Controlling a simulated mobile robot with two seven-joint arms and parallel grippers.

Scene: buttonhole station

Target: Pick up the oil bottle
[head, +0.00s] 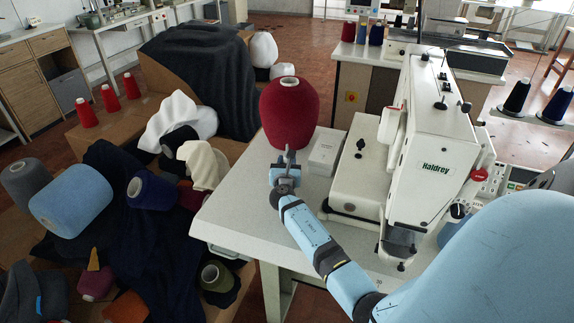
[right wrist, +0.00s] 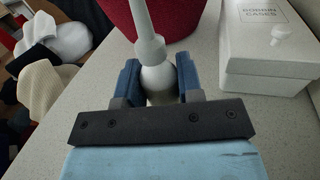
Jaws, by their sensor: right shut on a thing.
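The oil bottle is pale, with a rounded body (right wrist: 158,82) and a long thin spout, in the right wrist view. In the head view its spout (head: 288,156) stands upright in front of the red thread cone (head: 290,115). My right gripper (right wrist: 158,74) has a blue finger on either side of the bottle's body and is shut on it. It also shows in the head view (head: 286,172), low over the left part of the white table (head: 238,200). The bottle's base is hidden, so I cannot tell whether it touches the table. My left gripper is not in view.
A white box marked "bobbin cases" (right wrist: 265,50) sits just right of the bottle. The white Haldrey sewing machine (head: 420,150) stands further right. Yarn cones and dark cloth (head: 150,235) lie left of the table. The table's left front corner is bare.

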